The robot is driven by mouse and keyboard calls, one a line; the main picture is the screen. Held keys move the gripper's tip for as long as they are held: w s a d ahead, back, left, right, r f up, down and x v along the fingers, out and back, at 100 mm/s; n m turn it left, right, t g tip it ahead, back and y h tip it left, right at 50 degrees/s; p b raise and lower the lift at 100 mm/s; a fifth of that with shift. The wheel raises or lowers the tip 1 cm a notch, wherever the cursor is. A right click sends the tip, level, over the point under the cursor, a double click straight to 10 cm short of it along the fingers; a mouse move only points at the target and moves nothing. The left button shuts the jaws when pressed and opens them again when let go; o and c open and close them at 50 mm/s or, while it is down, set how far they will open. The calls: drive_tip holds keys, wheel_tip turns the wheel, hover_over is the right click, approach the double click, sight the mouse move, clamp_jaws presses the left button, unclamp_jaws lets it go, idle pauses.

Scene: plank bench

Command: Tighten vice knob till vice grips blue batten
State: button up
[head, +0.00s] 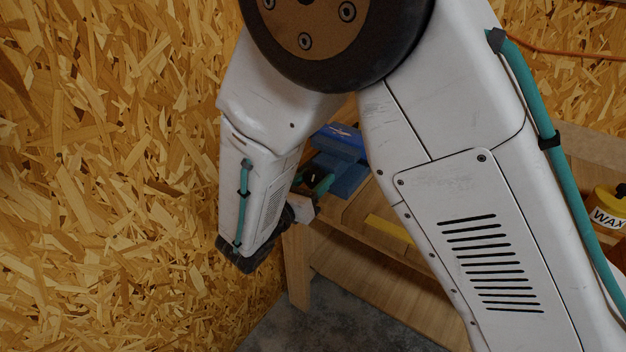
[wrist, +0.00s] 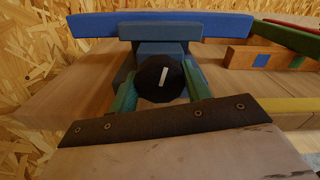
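The vice knob (wrist: 150,84) is round and black with a white mark that stands nearly upright. It faces the wrist camera. Behind it is the slate-blue vice (wrist: 160,31), which also shows in the head view (head: 349,180). The bright blue batten (wrist: 90,25) lies across behind the vice's front jaw; it shows in the head view too (head: 345,131). Any gap between jaw and batten cannot be made out. My gripper (wrist: 162,86) has its green fingers on either side of the knob, seemingly touching both edges.
The vice sits at the end of a plank bench (wrist: 75,85). To the right are a wooden block with a blue patch (wrist: 240,57), green (wrist: 290,37) and red strips (wrist: 300,21), and a yellow strip (wrist: 295,104). A wax tin (head: 608,208) stands far right. A chipboard wall (head: 110,200) is close on the left.

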drive_tip(key=shift+m, duration=3)
drive_tip(key=o, duration=0.7)
drive_tip(key=shift+v, duration=3.95)
